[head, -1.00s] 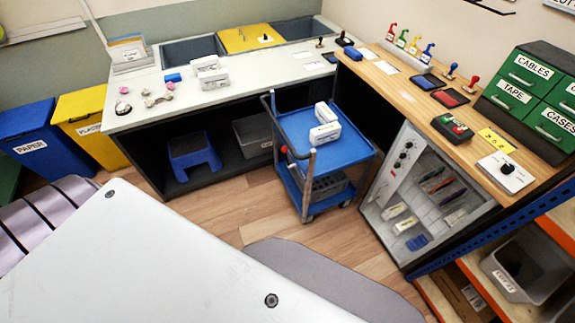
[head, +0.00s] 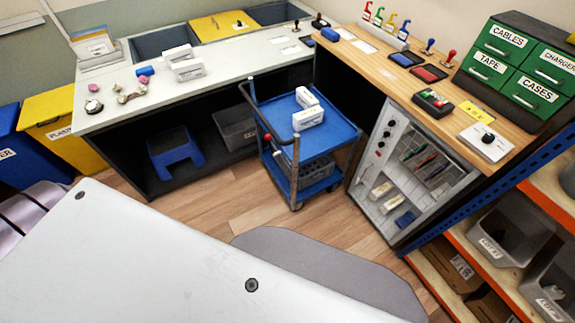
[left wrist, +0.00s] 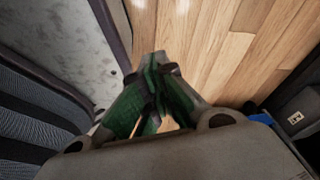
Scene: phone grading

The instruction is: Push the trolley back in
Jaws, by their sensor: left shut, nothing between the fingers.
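The blue trolley (head: 330,133) stands on the wood floor in the head view, partly pulled out from the corner between the two benches. Its dark push handle is at its left side. White boxes (head: 308,118) lie on its top shelf, and a grey crate sits on its lower shelf. My left gripper (left wrist: 160,125) shows in the left wrist view, pointing over the floor. Its green-padded fingers are shut with nothing between them, and it touches nothing visible. Neither gripper shows in the head view, and my right gripper is not seen.
A blue step stool (head: 174,150) and a grey bin (head: 234,128) are under the left bench. A tool cabinet (head: 412,170) stands right of the trolley. Shelves with grey bins (head: 508,235) are at the right. Bare wood floor (head: 225,205) lies in front of the trolley.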

